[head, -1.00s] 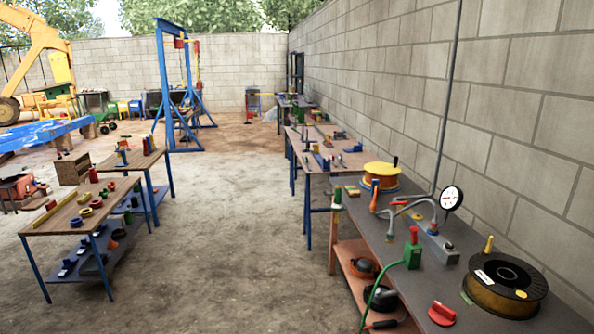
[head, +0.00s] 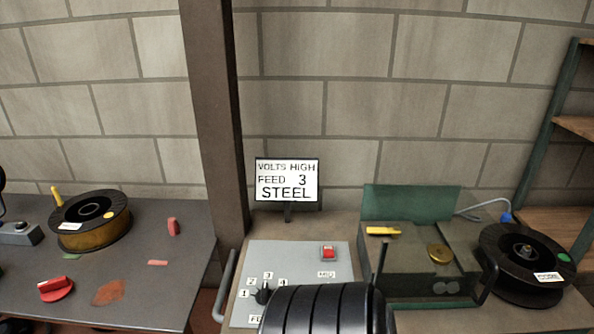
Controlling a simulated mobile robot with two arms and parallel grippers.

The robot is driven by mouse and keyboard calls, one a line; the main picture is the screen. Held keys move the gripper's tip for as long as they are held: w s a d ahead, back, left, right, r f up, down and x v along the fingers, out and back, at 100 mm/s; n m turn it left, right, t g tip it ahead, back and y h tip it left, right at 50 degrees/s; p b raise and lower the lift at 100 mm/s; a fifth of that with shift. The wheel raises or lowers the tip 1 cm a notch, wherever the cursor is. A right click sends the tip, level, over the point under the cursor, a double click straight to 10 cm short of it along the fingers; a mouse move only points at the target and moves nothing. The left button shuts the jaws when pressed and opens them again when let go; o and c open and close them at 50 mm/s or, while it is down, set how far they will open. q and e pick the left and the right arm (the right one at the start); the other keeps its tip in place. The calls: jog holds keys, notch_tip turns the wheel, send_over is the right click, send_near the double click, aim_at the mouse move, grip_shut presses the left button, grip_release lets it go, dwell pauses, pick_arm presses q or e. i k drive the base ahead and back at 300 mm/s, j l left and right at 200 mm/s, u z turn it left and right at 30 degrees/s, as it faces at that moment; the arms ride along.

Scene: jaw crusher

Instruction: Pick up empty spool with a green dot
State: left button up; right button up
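A black spool (head: 520,275) with a green dot (head: 564,259) on its top flange lies at the right in the head view. It has a white label, and a grey spindle end shows in its hub. I see no bright wire on it, but its core is mostly hidden. Another black spool (head: 118,205) with gold wire, a yellow dot and a white label lies on the grey bench at the left. Neither of my grippers is in view.
A grey panel (head: 300,262) with a dial and red switch stands in the middle, below a sign (head: 287,180) reading "VOLTS HIGH FEED 3 STEEL". A black ribbed cylinder (head: 320,312) is in front. A green-backed metal box (head: 410,203) stands left of the green-dot spool. Shelves (head: 562,220) stand at far right.

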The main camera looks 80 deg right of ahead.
aim_at(537, 281)
jog(key=z, duration=4)
jog(key=u, duration=0.45)
jog(key=l+u, duration=0.1)
jog(key=u, duration=0.85)
jog(key=k+u, duration=0.1)
jog(key=u, duration=0.85)
jog(key=z, duration=2.25)
jog(key=i+l, duration=0.3)
jog(key=l, duration=0.1)
